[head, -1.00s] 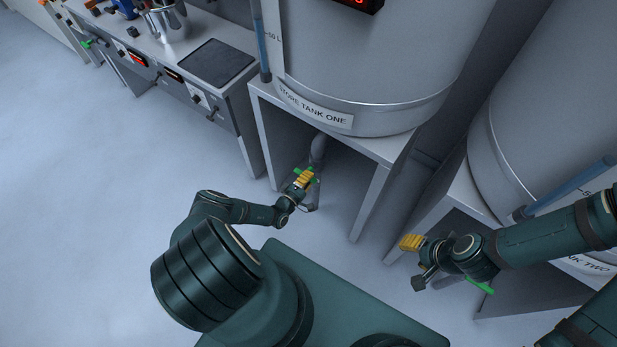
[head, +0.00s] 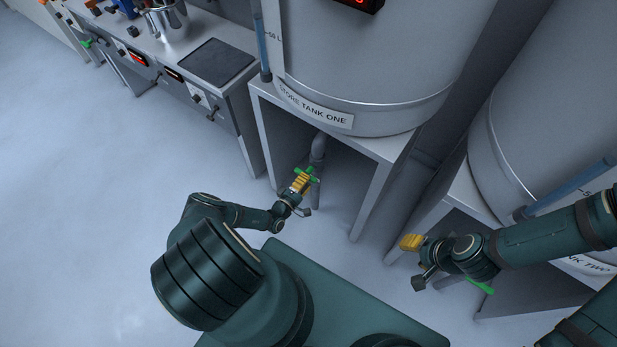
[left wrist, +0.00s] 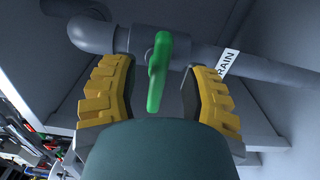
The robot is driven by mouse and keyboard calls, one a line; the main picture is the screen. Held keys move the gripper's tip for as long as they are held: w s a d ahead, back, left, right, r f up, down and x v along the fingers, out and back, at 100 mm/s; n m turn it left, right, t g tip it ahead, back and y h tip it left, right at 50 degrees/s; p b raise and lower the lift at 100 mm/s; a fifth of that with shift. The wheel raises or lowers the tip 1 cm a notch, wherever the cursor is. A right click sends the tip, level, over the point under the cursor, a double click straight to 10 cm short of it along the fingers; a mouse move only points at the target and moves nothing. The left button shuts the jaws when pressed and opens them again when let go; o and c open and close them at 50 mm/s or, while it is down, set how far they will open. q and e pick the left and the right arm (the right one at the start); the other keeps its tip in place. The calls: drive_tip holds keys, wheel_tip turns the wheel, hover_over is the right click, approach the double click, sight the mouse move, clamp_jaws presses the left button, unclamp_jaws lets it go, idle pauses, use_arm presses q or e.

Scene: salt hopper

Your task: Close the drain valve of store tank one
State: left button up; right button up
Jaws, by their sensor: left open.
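Store tank one (head: 370,60) is a large grey cylinder on a stand, with its name label on the lower rim. Its drain pipe (head: 319,148) comes down under the stand. The green drain valve handle (head: 311,172) shows at the pipe, partly behind my left gripper (head: 301,182). In the left wrist view, the green handle (left wrist: 158,75) stands between the two open yellow fingers of my left gripper (left wrist: 160,95), with a gap on both sides. A label ending in "RAIN" (left wrist: 228,62) is on the pipe. My right gripper (head: 415,262) is at the right, before tank two; its jaw opening is unclear.
The legs of the tank stand (head: 369,203) flank the drain pipe. Store tank two (head: 550,120) stands at the right, with a green handle (head: 480,286) below it. A bench (head: 222,95) is at the upper left. The floor at left is clear.

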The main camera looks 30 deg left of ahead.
use_arm(q)
drive_tip(key=s, duration=0.9)
drive_tip(key=shift+s+a, duration=0.35)
